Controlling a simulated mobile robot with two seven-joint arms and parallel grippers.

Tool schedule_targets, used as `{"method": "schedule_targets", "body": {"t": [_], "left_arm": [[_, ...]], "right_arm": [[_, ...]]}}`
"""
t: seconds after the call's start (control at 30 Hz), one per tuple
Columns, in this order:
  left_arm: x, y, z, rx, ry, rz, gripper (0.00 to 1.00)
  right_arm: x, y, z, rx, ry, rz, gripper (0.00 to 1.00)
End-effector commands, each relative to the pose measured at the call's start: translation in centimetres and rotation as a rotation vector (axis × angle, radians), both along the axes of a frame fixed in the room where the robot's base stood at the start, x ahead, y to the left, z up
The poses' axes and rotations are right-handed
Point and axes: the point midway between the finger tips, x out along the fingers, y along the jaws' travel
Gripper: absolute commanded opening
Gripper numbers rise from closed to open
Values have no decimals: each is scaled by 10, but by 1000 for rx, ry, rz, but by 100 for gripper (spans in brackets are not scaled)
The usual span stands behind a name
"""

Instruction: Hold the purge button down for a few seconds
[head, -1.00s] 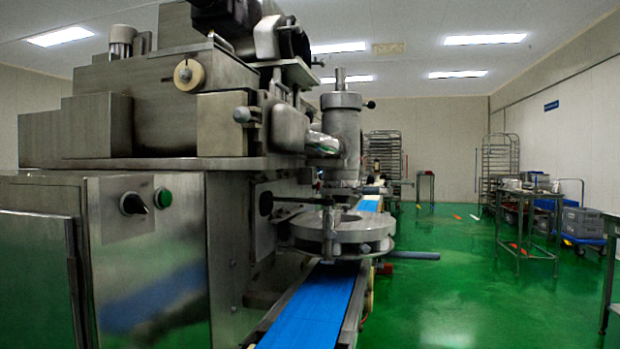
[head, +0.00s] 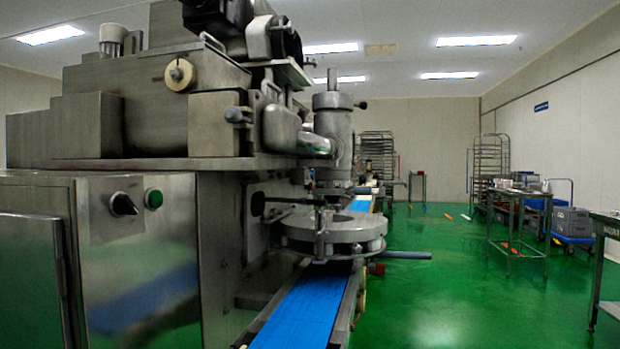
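The encrusting machine (head: 180,130) fills the left half of the head view. Its front metal panel (head: 140,270) carries a black rotary knob (head: 124,204) and a round green button (head: 154,198) to the right of the knob. No label can be read on either, so I cannot tell whether the green button is the purge button. Neither of my grippers is in view.
A blue conveyor belt (head: 305,308) runs from the machine's round head (head: 333,232) toward me. Green floor (head: 440,290) lies open to the right. Metal tables (head: 515,215), wheeled racks (head: 490,165) and a cart with grey crates (head: 572,222) stand at the right.

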Motion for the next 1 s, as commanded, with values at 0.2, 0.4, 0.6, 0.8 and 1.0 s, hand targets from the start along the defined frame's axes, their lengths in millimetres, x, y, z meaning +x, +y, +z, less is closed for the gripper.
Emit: {"method": "schedule_targets", "body": {"t": [0.2,0.4,0.6,0.8,1.0], "left_arm": [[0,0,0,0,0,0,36],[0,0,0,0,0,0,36],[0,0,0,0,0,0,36],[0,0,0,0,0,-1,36],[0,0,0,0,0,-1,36]], "right_arm": [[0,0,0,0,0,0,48],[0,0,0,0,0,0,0],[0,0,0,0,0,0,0],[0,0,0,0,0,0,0],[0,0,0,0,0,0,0]]}}
